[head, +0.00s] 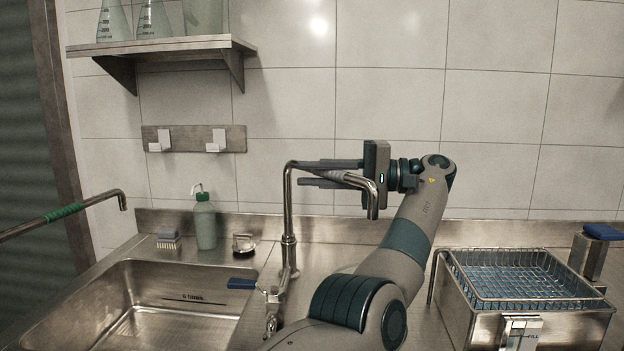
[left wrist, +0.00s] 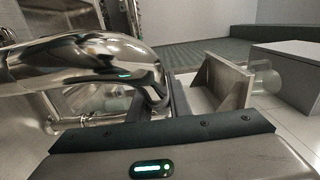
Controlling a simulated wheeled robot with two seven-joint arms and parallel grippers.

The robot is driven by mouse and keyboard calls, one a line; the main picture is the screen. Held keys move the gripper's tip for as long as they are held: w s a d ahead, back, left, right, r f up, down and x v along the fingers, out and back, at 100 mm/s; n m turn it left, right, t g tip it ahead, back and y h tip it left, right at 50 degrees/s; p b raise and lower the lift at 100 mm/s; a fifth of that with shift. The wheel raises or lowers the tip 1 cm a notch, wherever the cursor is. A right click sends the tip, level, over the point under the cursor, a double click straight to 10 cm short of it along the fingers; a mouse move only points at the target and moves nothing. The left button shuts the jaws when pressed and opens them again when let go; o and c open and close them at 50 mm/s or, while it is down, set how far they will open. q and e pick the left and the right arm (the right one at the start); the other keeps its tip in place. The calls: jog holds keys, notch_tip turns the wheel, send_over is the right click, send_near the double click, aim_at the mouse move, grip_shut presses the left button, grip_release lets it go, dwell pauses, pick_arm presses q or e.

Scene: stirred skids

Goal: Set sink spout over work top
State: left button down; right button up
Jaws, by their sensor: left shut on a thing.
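The chrome sink spout (head: 289,205) rises from its base behind the sink's right edge and bends to the right. Its downturned outlet (head: 373,205) hangs over the work top (head: 335,262), right of the sink basin (head: 165,300). My left gripper (head: 308,174) reaches across the spout's upper arm from the right and is shut on it, with one finger above and one below in the picture. In the left wrist view the spout (left wrist: 90,75) shows as a large shiny tube by the gripper. My right gripper is not in view.
A blue tap lever (head: 242,284) sits by the spout base. A wire basket (head: 515,298) stands right of my arm. A green-banded pipe (head: 65,212) enters from the left.

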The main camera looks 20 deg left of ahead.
pick_arm(q)
jog(key=shift+r, duration=0.1)
dwell(0.3)
jog(key=c, duration=1.6)
grip_release()
jog(key=shift+a, duration=0.1)
jog(key=shift+c, duration=0.2)
